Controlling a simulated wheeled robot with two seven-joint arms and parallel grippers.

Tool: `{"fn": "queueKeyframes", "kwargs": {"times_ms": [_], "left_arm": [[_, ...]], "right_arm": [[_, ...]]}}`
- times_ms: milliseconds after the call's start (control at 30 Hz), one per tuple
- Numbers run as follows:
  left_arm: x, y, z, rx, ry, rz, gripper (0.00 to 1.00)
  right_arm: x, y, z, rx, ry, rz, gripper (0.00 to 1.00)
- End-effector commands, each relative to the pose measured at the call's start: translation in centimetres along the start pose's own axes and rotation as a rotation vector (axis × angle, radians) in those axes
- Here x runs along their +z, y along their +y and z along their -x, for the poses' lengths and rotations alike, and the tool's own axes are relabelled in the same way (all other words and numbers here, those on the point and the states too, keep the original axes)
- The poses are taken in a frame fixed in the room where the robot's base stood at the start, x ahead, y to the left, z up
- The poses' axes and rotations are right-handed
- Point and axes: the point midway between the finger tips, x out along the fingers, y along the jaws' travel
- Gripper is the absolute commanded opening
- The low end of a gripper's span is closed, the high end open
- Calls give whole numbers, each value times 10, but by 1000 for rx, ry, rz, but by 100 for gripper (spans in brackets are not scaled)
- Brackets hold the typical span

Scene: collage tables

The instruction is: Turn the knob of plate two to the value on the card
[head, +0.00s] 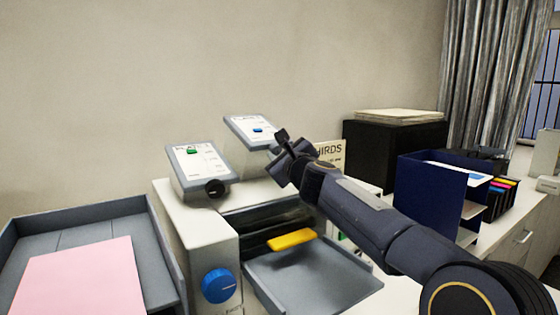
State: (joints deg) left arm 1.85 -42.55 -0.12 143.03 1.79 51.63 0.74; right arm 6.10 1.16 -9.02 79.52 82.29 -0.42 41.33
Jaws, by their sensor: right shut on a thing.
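Two tilted grey panels with white faces stand on top of a pale machine. The nearer left panel (198,166) has a green mark and a black knob (216,188) at its lower right. The farther panel (250,131), seemingly plate two, has a blue mark; its knob is hidden behind my right gripper. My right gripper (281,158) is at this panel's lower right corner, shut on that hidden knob. A pale card (332,151), partly covered by my right arm, shows the letters "HIRDS". The small print on the panels is too blurred to read. My left gripper is out of view.
The machine (172,208) has a blue dial (218,285) on its front and a grey tray (300,288) with a yellow handle (291,240). A pink sheet (80,280) lies in a grey tray at left. A dark blue holder (422,198) stands right of my arm.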

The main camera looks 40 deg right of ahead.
Motion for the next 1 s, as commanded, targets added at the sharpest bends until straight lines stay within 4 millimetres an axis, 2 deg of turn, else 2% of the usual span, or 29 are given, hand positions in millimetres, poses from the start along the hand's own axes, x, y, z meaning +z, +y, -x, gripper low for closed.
{"fn": "queueKeyframes", "kwargs": {"times_ms": [500,1000], "left_arm": [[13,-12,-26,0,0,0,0],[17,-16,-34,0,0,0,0]], "right_arm": [[-3,4,0,-73,-1,216,4],[-1,3,0,-108,-1,326,4]]}}
